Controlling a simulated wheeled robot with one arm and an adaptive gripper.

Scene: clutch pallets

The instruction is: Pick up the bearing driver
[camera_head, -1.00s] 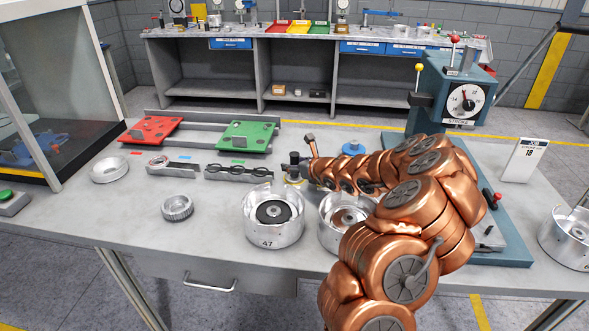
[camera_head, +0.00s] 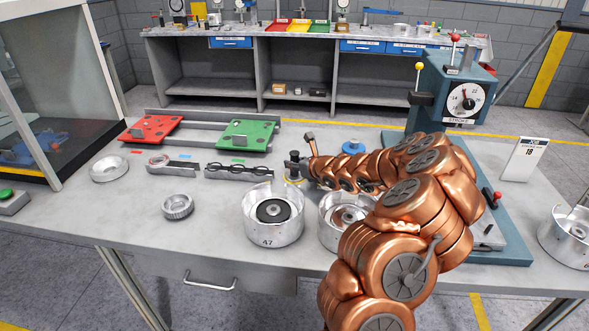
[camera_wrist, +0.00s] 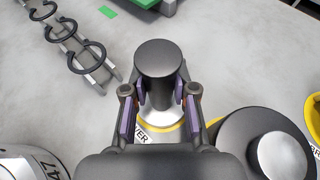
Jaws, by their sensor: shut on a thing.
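The bearing driver (camera_wrist: 158,62) is a dark cylinder with a broader pale metal base, upright between my fingers in the wrist view. My gripper (camera_wrist: 160,95) is shut on its dark upper part, one finger pad on each side. A yellow ring and a label ending in "VER" show beneath it. In the head view the driver (camera_head: 293,162) is a small dark upright shape just left of my copper-coloured arm, at the table's middle. My fingers are hard to make out there. Whether its base touches the table cannot be told.
A large dark round piece with a silver top (camera_wrist: 275,145) stands close on the right. A rack with black rings (camera_head: 238,173) lies to the left. Silver drum 47 (camera_head: 273,232) and another drum (camera_head: 330,240) stand in front. The press (camera_head: 450,95) stands right behind my arm.

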